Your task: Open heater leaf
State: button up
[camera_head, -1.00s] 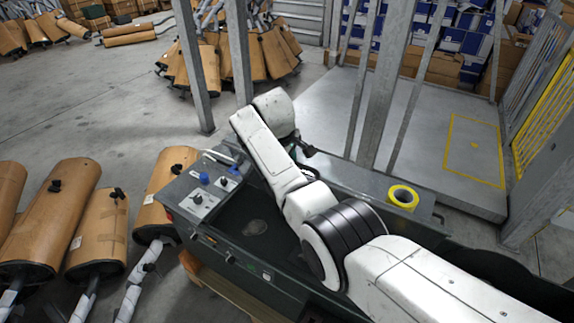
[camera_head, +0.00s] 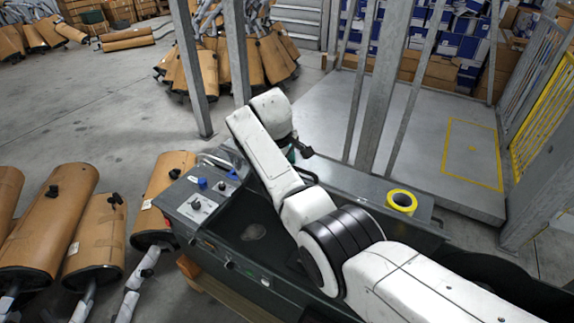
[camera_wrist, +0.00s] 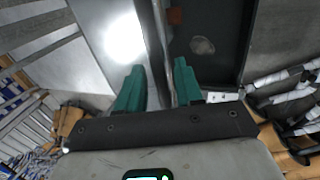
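The dark grey machine bench (camera_head: 240,262) lies below my arm, with a shallow dark recess holding a round spot. I cannot tell clearly which part is the heater leaf. In the wrist view a thin grey upright edge (camera_wrist: 158,45) runs between my two green fingers, with the dark recess (camera_wrist: 228,62) to its right. My gripper (camera_wrist: 160,78) is open, its fingers apart on either side of that edge. Contact with it cannot be told. In the head view my gripper end is mostly hidden behind my arm at the bench's far side.
A control panel with knobs (camera_head: 198,206) sits at the bench's left end. Metal posts (camera_head: 384,90) stand close behind. Brown-wrapped mufflers (camera_head: 55,220) stand at left; the floor behind them is open.

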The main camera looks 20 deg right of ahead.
jog(key=v, duration=0.9)
jog(key=shift+r+b, duration=0.3)
jog(key=shift+b, duration=0.1)
jog(key=shift+s, duration=0.1)
